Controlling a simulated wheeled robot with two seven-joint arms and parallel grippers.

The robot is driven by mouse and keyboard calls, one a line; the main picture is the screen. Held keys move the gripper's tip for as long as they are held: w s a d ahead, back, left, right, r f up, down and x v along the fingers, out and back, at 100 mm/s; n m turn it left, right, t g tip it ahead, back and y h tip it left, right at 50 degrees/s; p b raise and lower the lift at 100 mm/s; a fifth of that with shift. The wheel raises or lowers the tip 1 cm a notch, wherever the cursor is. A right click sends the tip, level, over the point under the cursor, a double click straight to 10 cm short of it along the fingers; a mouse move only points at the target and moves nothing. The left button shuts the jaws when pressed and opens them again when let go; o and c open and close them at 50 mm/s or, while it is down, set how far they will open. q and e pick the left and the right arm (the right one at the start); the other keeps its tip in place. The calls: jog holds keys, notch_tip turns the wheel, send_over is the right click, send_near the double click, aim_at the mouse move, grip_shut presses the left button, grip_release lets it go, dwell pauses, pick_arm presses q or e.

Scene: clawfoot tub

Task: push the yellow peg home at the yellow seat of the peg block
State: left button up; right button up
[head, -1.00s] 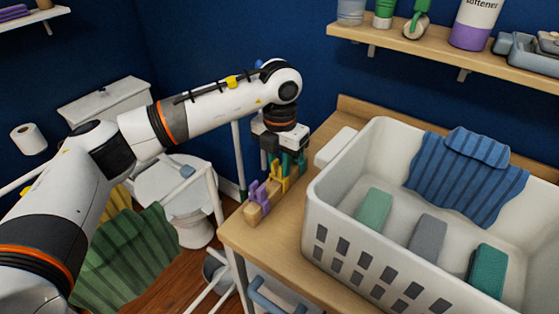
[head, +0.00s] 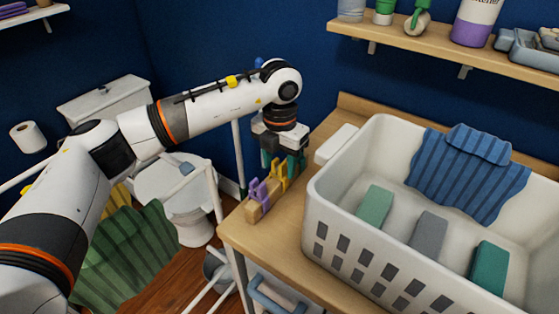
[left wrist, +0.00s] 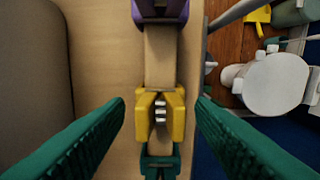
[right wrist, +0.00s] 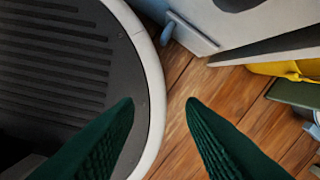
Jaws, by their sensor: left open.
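The peg block (head: 256,211) is a narrow wooden bar lying on the counter near its left edge. The yellow peg (head: 279,178) stands upright on it, between a purple peg (head: 258,190) and a green one seen in the left wrist view (left wrist: 160,163). From above, the yellow peg (left wrist: 178,118) shows two yellow sides around a grey metal middle. My left gripper (head: 284,160) points down over the block. In its wrist view the fingers (left wrist: 161,103) are wide apart, one each side of the yellow peg, not touching it. The yellow seat is hidden. My right gripper (right wrist: 160,103) is open and empty above the floor.
A white laundry basket (head: 318,205) with blocks and a blue striped cloth stands right of the block on the wooden counter (head: 245,236). A shelf (head: 440,57) with bottles hangs above. A toilet (head: 170,185) and green cloth lie left, beyond the counter edge.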

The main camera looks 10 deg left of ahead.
pick_arm(q)
jog(key=shift+r, duration=0.2)
jog(key=shift+r+p, duration=2.15)
jog(key=shift+r, duration=1.7)
jog(key=shift+r, duration=0.1)
